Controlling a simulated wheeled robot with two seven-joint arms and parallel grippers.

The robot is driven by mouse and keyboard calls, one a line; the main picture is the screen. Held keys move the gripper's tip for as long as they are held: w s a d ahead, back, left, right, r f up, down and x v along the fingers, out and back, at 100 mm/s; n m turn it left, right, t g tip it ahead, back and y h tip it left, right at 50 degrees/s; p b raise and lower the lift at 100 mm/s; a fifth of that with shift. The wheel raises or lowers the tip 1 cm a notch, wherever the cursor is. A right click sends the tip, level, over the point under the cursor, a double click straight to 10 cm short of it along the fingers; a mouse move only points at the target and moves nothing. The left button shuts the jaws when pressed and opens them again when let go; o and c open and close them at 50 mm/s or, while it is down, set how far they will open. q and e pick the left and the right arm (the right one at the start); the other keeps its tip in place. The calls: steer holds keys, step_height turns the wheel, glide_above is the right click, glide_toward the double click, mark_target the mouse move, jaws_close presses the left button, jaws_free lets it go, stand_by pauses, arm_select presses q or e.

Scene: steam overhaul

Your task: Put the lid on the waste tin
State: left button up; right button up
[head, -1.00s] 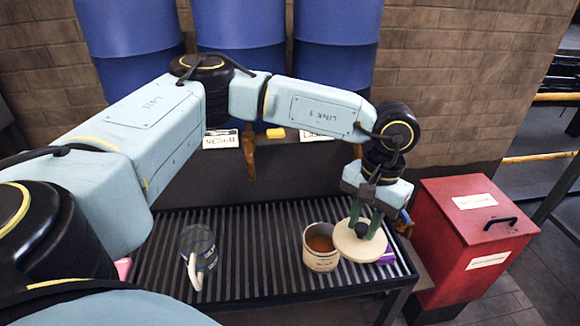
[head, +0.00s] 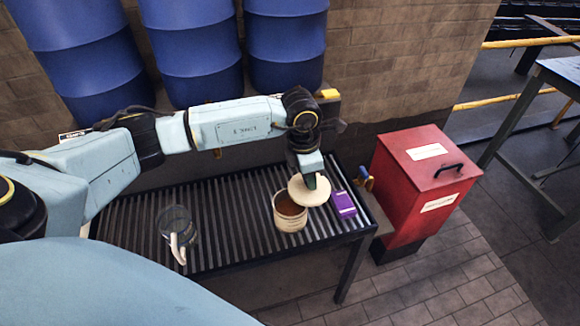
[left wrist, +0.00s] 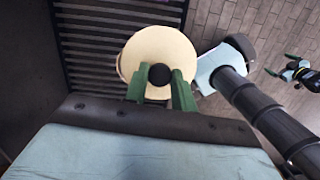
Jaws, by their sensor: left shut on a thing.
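The waste tin (head: 290,219) is a pale, open-topped can with brown contents, standing on the slatted bench. The lid (head: 318,195) is a cream disc with a dark knob; it also shows in the left wrist view (left wrist: 160,45). My left gripper (head: 309,181) is shut on the lid's knob (left wrist: 160,74), one green finger on each side. In the head view the lid overlaps the back right of the tin's mouth; the brown contents show at the front left. My right gripper (left wrist: 281,65) is small at the right of the left wrist view, its fingers apart and empty.
A purple box (head: 343,204) lies right of the tin on the slatted bench (head: 235,240). A dark see-through jug (head: 174,222) with a pale handle stands left. A red bin (head: 412,185) stands right of the bench. Blue drums (head: 195,60) stand behind.

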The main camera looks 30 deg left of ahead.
mark_target(294, 180)
arm_select(q)
steer(key=a+n, duration=0.1)
steer(key=n, duration=0.1)
steer(key=a+f+n+p, duration=0.1)
steer(key=a+n, duration=0.1)
steer(key=n, duration=0.1)
steer(key=a+n+y+p, duration=0.1)
steer(key=n, duration=0.2)
steer(key=shift+s+a+f, duration=0.15)
steer(key=shift+s+f, duration=0.1)
steer(key=shift+f, duration=0.15)
steer(key=shift+a+f+n+t, duration=0.25)
steer(key=shift+a+n, duration=0.2)
steer(key=shift+n, duration=0.45)
steer(key=shift+f+b, duration=2.2)
steer(key=shift+f, duration=0.7)
steer(key=shift+f+b, duration=0.55)
steer(key=shift+f, duration=0.05)
steer(key=o, duration=1.5)
steer(key=shift+o, duration=0.2)
steer(key=shift+r, duration=0.1)
